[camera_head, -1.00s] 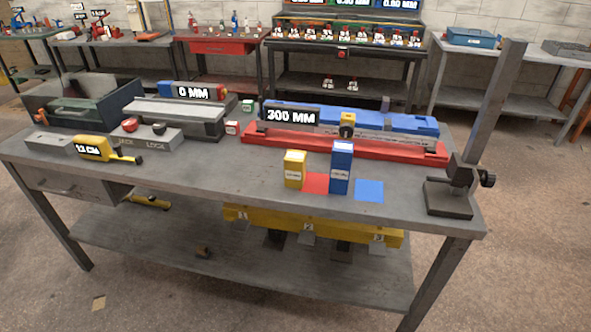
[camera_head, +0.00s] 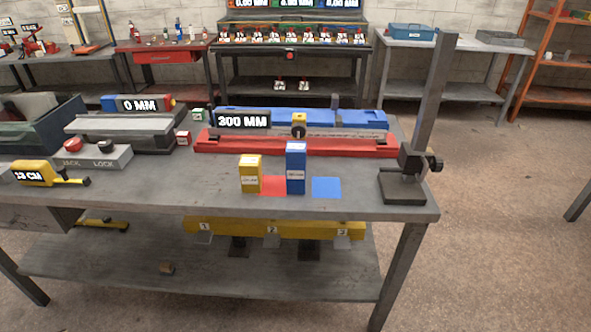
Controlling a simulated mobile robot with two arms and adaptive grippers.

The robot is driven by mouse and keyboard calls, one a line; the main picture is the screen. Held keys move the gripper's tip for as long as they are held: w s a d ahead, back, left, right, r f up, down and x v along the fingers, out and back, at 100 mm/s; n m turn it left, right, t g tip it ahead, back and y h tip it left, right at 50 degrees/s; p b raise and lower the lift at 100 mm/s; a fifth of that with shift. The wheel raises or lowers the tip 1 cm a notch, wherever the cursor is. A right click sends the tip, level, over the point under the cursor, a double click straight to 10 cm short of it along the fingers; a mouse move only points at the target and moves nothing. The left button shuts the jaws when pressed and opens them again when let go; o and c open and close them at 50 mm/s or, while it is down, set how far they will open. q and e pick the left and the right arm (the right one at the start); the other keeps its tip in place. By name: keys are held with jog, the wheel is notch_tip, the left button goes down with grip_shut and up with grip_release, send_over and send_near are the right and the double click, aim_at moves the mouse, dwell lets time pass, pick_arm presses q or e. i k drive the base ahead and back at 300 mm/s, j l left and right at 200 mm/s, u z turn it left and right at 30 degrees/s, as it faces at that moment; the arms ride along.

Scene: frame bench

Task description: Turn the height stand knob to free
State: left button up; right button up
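The height stand (camera_head: 429,100) is a tall grey post on a dark square base (camera_head: 402,190), at the right end of the workbench in the head view. It stands upright with a slight lean in the picture. Its black knob (camera_head: 436,164) sticks out to the right from the dark clamp block (camera_head: 411,160) low on the post. The knob's setting cannot be read. Neither of my grippers shows in the view.
On the workbench (camera_head: 350,205) are a yellow block (camera_head: 250,174), a taller blue block (camera_head: 295,168), red and blue squares, and a red-based measuring fixture (camera_head: 300,146). Open floor (camera_head: 500,240) lies right of the bench. An orange shelf (camera_head: 540,70) stands farther back.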

aim_at(437, 165)
jog(key=l+u, duration=0.15)
jog(key=l, duration=0.55)
jog(key=l+u, duration=0.15)
jog(key=l, duration=0.6)
jog(key=k+l+u, duration=0.15)
jog(key=l, duration=0.55)
jog(key=k+l+u, duration=0.1)
jog(key=l, duration=0.6)
